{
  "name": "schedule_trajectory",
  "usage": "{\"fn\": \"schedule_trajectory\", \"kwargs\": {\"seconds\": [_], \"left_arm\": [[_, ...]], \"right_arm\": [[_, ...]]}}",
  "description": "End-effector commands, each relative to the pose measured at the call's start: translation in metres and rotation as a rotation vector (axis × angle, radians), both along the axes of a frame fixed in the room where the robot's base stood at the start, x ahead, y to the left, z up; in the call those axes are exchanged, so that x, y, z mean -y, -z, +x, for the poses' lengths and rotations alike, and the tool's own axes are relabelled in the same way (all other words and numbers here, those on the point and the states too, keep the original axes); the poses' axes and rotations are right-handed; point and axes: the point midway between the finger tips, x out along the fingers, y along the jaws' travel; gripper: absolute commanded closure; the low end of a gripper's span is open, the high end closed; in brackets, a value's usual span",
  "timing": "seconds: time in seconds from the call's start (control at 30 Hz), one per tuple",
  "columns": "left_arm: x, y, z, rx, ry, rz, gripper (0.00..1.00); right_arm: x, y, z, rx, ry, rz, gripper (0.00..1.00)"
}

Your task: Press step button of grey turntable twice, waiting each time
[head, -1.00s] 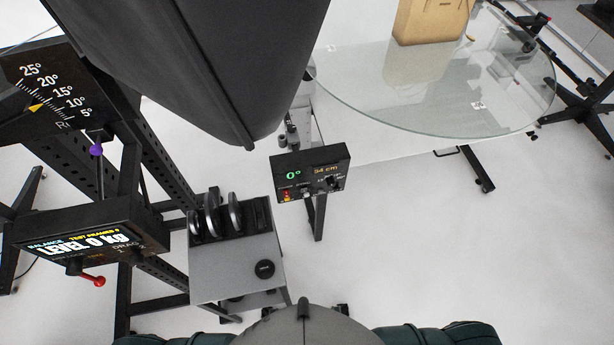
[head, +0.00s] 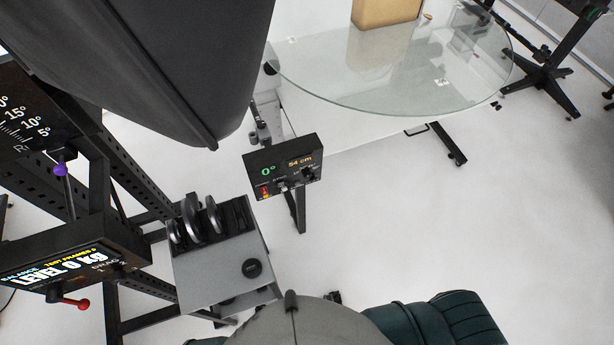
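The turntable's round glass top (head: 400,85) is at the upper right of the head view, with a tan box-like object (head: 385,12) on it. A black control box (head: 284,167) is in the middle, in front of the table. Its display reads a green 0° and an orange 54 cm. A red lit switch and several small controls sit along its lower face; which one is the step button is too small to tell. Neither of my grippers is in view.
A large dark padded shape (head: 185,60) fills the upper left. A black frame with a display panel (head: 75,260) and red-knobbed lever (head: 70,302) stands at left. A grey box (head: 222,262) with dark discs stands nearer.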

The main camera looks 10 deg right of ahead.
Motion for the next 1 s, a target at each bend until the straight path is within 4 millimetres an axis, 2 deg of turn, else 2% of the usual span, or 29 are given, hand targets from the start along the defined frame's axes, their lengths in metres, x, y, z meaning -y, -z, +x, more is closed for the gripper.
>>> {"fn": "schedule_trajectory", "kwargs": {"seconds": [0.37,0.43,0.53,0.57,1.0], "left_arm": [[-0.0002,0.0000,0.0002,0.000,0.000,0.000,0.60],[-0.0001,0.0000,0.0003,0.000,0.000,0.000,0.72],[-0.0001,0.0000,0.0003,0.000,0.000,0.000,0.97],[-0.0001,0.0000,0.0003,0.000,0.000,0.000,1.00],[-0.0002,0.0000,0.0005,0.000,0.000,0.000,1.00]], "right_arm": [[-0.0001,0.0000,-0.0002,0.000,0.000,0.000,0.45],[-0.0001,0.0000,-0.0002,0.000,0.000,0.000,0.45],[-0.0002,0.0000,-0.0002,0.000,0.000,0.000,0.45],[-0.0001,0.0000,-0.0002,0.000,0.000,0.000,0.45],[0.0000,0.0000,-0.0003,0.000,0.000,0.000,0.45]]}}
